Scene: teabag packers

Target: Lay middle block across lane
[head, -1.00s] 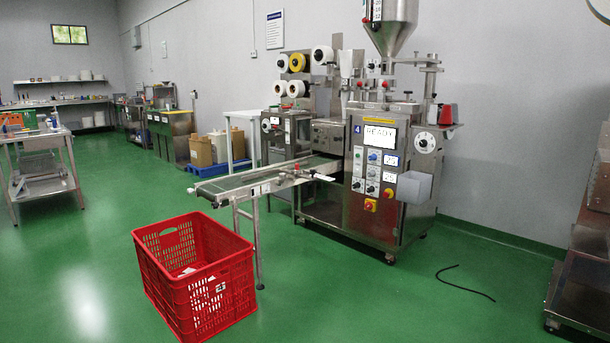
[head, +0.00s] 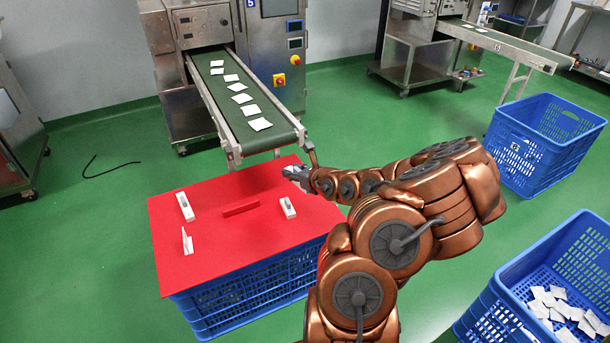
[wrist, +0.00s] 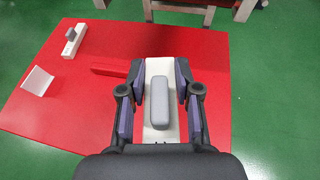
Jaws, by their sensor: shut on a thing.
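In the wrist view a white block (wrist: 160,68) with a grey grip (wrist: 159,104) lies between the fingers of my gripper (wrist: 160,78), shut on it; exact contact is unclear. In the head view my gripper (head: 297,175) is over the back right of a red board (head: 225,250) on a blue crate (head: 255,300). A white block (head: 184,206) with a grey grip lies at the left, also in the wrist view (wrist: 70,50). Another white block (head: 287,208) shows at the right, just below my gripper. A red bar (head: 240,208) lies between them.
A folded white card (head: 187,241) stands on the board's front left. A conveyor (head: 232,75) carrying several teabags ends behind the board. Blue crates (head: 545,145) and (head: 490,310) stand at the right. A black cord (head: 110,168) lies on the open green floor at left.

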